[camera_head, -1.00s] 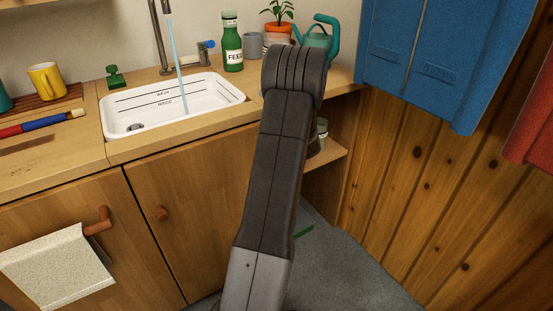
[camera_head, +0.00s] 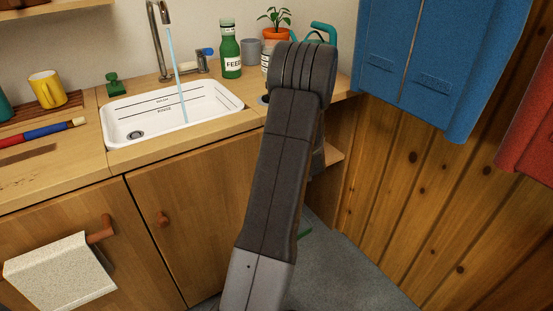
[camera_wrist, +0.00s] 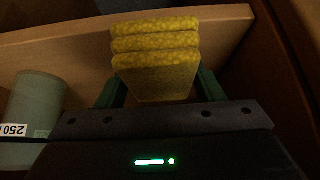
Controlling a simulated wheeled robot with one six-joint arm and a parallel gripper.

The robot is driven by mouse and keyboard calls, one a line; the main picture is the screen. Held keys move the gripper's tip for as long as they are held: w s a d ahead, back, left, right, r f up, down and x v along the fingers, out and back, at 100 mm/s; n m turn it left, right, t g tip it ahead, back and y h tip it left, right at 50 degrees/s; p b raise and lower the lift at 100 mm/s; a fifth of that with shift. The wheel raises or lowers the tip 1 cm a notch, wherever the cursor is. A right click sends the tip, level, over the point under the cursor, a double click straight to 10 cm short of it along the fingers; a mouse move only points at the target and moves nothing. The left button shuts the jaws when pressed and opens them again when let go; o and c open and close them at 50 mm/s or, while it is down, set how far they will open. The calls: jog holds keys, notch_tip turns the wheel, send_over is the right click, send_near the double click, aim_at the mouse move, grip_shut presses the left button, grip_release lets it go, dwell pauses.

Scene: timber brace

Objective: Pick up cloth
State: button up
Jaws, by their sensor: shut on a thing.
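A yellow, rough-textured folded cloth (camera_wrist: 155,62) in stacked layers shows in the wrist view. My gripper (camera_wrist: 157,88) has its green fingers on either side of the cloth and is shut on it. The cloth is over or at a wooden shelf; whether it still touches the wood I cannot tell. In the head view my arm hides the gripper and this cloth. A pale speckled towel (camera_head: 62,270) hangs on a cabinet handle at the lower left.
In the wrist view a green-grey container (camera_wrist: 36,105) stands left of the gripper, and a wooden shelf edge (camera_wrist: 228,22) is close. In the head view are a sink (camera_head: 172,115) with running water, a green bottle (camera_head: 230,48), a potted plant (camera_head: 275,36) and blue hanging clothing (camera_head: 415,65).

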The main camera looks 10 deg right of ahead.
jog(key=s+d+p, duration=0.2)
jog(key=s+d, duration=0.2)
jog(key=s, duration=0.7)
jog(key=shift+s, duration=0.35)
jog(key=shift+d, duration=0.1)
